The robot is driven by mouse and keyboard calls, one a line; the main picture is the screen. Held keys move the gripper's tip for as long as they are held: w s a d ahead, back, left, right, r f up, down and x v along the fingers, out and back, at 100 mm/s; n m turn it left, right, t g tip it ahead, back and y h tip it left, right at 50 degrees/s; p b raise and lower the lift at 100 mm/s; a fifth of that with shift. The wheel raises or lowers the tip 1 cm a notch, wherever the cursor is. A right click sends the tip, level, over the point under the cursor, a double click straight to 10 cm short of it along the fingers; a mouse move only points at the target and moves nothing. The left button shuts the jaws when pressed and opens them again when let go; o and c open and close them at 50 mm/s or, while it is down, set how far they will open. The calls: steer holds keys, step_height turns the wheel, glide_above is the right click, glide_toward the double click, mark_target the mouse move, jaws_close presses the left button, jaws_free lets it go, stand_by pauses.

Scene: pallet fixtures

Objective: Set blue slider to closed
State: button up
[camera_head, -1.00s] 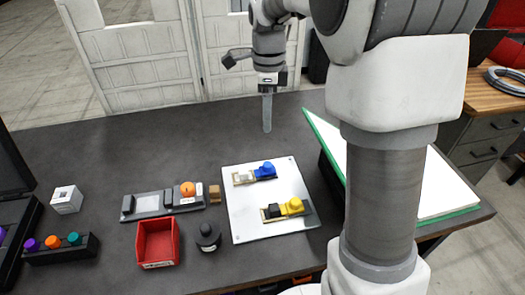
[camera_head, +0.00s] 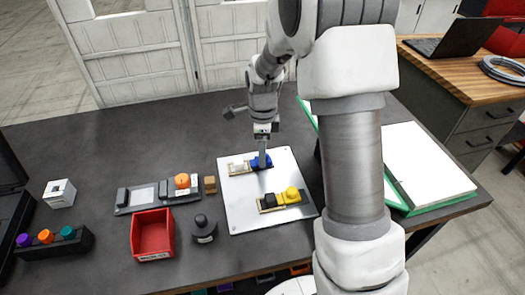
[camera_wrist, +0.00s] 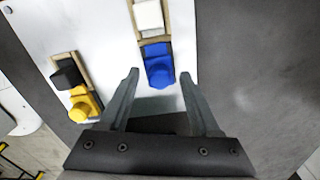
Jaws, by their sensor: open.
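The blue slider (camera_head: 256,162) sits at the right end of its wooden track on the white board (camera_head: 240,208); a pale block (camera_head: 238,168) fills the track's left end. In the wrist view the blue slider (camera_wrist: 158,66) lies ahead of and between my fingertips, with the pale block (camera_wrist: 148,15) beyond it. My gripper (camera_wrist: 158,85) is open, its fingers on either side of the slider's near end. In the head view my gripper (camera_head: 262,165) hides part of the slider. Contact cannot be told.
A yellow slider (camera_head: 291,195) with a black block (camera_head: 268,200) stands on the same board, nearer the front; both also show at left in the wrist view. A red bin (camera_head: 153,236), dark bottle (camera_head: 203,230) and orange-knob fixture (camera_head: 160,196) lie to the left.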

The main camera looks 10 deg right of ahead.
jaws_close()
stand_by(0.3)
stand_by(1.1)
